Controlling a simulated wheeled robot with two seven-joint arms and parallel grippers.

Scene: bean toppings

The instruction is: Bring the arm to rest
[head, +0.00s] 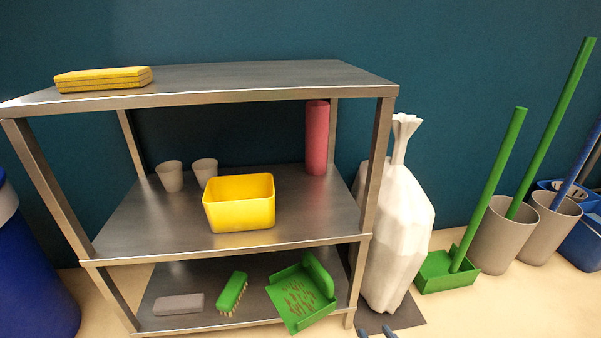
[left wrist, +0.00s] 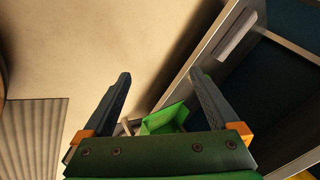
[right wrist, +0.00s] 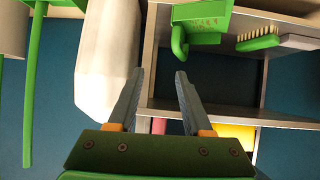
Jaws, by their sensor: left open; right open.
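My right gripper (head: 377,333) just shows at the bottom edge of the head view, in front of the shelf and below the white bag. In the right wrist view the right gripper (right wrist: 159,73) has its two fingers apart with nothing between them. My left gripper (left wrist: 160,76) is outside the head view. In the left wrist view its fingers are spread and empty, and a green object (left wrist: 163,119) shows beyond them. A green dustpan (head: 318,278) with brown bits on it lies on the bottom shelf, apart from both grippers.
The metal shelf (head: 240,78) holds yellow sponges (head: 103,79), a yellow bin (head: 240,215), two cups (head: 170,177), a red cylinder (head: 317,138), a green brush (head: 232,290) and a grey block (head: 178,304). A white bag (head: 398,230) and grey buckets (head: 503,238) stand at right.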

